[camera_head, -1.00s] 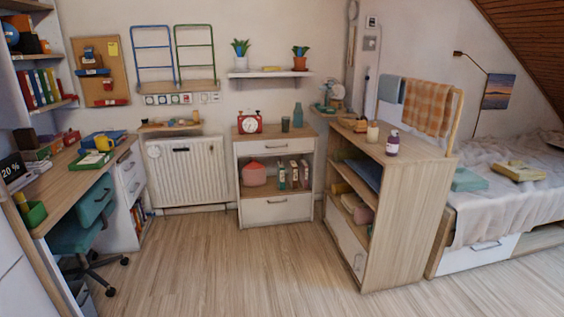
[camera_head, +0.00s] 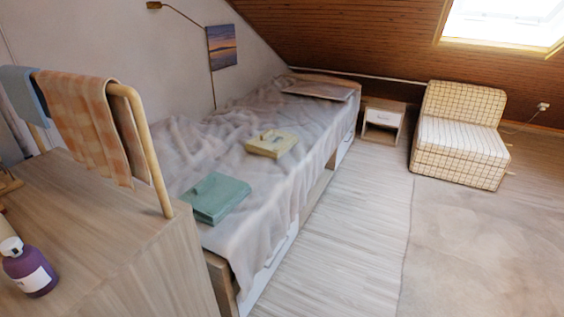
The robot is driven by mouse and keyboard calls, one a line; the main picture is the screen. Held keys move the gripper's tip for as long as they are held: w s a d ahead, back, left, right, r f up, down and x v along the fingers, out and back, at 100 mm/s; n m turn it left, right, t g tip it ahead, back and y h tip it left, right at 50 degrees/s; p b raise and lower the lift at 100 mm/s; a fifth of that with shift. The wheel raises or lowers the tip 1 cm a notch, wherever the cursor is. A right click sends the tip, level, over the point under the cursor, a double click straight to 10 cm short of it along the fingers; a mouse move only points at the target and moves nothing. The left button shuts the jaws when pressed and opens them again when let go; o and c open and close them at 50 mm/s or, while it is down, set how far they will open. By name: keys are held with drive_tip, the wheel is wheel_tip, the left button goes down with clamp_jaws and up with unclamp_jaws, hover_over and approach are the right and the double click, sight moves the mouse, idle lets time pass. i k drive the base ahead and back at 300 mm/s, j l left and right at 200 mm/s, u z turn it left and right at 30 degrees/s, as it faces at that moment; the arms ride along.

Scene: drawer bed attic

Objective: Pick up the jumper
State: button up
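Two folded garment-like things lie flat on the bed's grey crumpled cover (camera_head: 232,148). A green one (camera_head: 217,197) lies near the bed's front end. A yellow one (camera_head: 272,143) lies farther back, with a small darker mark or item on top that is too small to make out. Either could be the jumper; I cannot tell which. Both lie apart from each other with bare cover between them. My gripper is not in view.
A wooden shelf unit (camera_head: 110,230) with a towel rail (camera_head: 150,140) and a purple bottle (camera_head: 30,267) stands at the left, before the bed. A nightstand (camera_head: 382,119) and checked armchair (camera_head: 462,140) stand at the back. Floor (camera_head: 350,230) right of the bed is clear.

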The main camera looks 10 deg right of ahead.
sight(214, 197)
drive_tip(key=i+l+z, duration=0.1)
drive_tip(key=i+z, duration=0.2)
drive_tip(key=i, duration=0.25)
drive_tip(key=i+j+z, duration=0.1)
drive_tip(key=i+z, duration=0.15)
drive_tip(key=i, duration=0.3)
drive_tip(key=i+u, duration=0.35)
drive_tip(key=i+l+u, duration=0.35)
drive_tip(key=i+u, duration=0.25)
drive_tip(key=u, duration=0.15)
drive_tip(key=i+l+u, duration=0.15)
drive_tip(key=i+u, duration=0.2)
drive_tip(key=i+l+u, duration=0.15)
drive_tip(key=u, duration=0.25)
drive_tip(key=i+l+u, duration=0.25)
drive_tip(key=u, duration=0.15)
